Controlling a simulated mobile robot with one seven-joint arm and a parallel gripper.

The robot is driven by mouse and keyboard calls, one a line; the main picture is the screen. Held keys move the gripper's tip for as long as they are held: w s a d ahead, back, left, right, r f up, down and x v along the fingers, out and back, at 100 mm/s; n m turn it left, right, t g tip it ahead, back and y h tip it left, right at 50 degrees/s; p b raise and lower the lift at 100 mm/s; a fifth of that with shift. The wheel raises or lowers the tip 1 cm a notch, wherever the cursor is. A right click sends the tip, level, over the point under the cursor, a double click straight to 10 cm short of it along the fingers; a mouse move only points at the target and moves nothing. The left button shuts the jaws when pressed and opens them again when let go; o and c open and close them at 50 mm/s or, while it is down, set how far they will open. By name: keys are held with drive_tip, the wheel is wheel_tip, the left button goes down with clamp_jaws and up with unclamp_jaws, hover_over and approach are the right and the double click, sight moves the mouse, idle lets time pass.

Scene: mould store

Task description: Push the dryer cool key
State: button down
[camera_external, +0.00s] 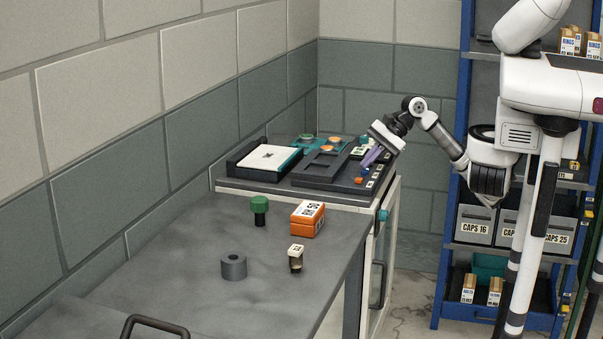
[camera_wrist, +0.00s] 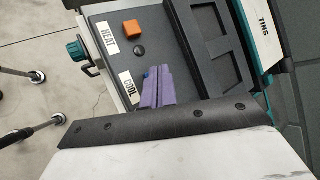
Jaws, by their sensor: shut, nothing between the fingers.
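The dryer panel (camera_wrist: 178,45) is dark, with a COOL label (camera_wrist: 129,88) and a HEAT label (camera_wrist: 107,38) along one edge. A small blue key (camera_wrist: 146,74) by the COOL label is mostly hidden by my fingers. An orange key (camera_wrist: 132,28) by the HEAT label stands clear of them; it also shows in the external view (camera_external: 359,180). My gripper (camera_wrist: 153,70) has purple fingers, shut and empty, with their tips at the blue key. In the external view my gripper (camera_external: 366,164) points down at the panel's right end. I cannot tell whether the tips touch the key.
A dark frame (camera_wrist: 225,45) lies beside the keys. A teal knob (camera_wrist: 74,47) sticks out from the front. On the grey bench are a green-capped item (camera_external: 259,210), an orange box (camera_external: 307,218), a small jar (camera_external: 296,258) and a grey ring (camera_external: 233,266).

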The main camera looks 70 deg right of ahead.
idle(0.3)
drive_tip(key=shift+r+p, duration=0.85)
drive_tip(key=shift+p, duration=0.15)
wheel_tip(320, 180, up, 6)
drive_tip(key=p, duration=0.6)
